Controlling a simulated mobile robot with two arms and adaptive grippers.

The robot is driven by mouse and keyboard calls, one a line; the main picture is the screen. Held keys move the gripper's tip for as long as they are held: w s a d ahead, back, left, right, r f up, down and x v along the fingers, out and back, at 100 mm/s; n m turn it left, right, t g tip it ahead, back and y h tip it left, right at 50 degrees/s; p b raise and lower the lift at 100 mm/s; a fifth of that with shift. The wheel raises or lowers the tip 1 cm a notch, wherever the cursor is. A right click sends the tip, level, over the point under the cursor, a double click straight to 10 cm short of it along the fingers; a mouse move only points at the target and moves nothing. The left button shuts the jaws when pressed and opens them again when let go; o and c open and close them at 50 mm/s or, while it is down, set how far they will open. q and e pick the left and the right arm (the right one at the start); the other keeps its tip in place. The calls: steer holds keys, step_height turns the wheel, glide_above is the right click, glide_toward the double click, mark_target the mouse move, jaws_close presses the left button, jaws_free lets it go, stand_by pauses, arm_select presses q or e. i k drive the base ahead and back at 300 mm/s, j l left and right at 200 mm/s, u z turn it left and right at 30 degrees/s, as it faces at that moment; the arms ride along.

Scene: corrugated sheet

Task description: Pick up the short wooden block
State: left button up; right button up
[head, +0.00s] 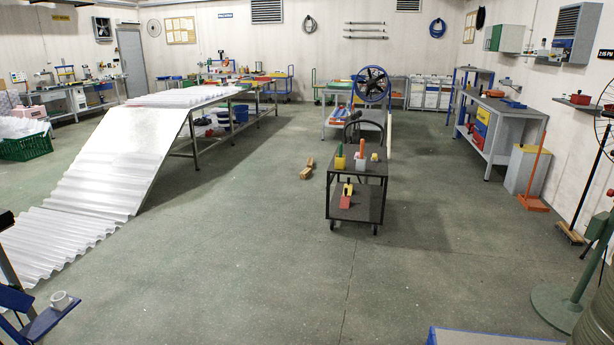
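A light brown wooden piece (306,169) lies on the green-grey floor in the middle of the head view, left of the dark cart. It looks like a short block, perhaps two pieces close together; it is too small to tell. Nothing covers it. Neither of my grippers can be made out in the view.
A dark wheeled cart (357,185) carries small colored containers and tools. A long table (190,130) and sloping corrugated sheets (105,175) fill the left. A workbench (497,125) and an orange broom (535,180) stand at the right. The floor in front is clear.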

mark_target(306, 173)
steer(key=i+j, duration=0.15)
steer(key=i, duration=0.25)
steer(key=i+j, duration=0.15)
steer(key=i, duration=0.25)
steer(key=i+j+u, duration=0.1)
steer(key=i, duration=0.35)
steer(key=i+l+z, duration=0.1)
steer(key=i, duration=0.95)
steer(key=i+l+z, duration=0.1)
steer(key=i, duration=0.95)
steer(key=i+j+u, duration=0.4)
steer(key=i, duration=0.4)
steer(key=i+u, duration=0.4)
steer(key=i, duration=0.4)
steer(key=i+l+u, duration=0.35)
steer(key=i, duration=0.45)
steer(key=i+l+z, duration=0.1)
steer(key=i+z, duration=0.15)
steer(key=i, duration=0.25)
steer(key=i+z, duration=0.3)
steer(key=i, duration=0.15)
steer(key=i+j+z, duration=0.1)
steer(key=i+z, duration=0.15)
steer(key=i, duration=0.25)
steer(key=i+j+z, duration=0.3)
steer(key=i, duration=0.15)
steer(key=i+j+z, duration=0.25)
steer(key=i, duration=0.2)
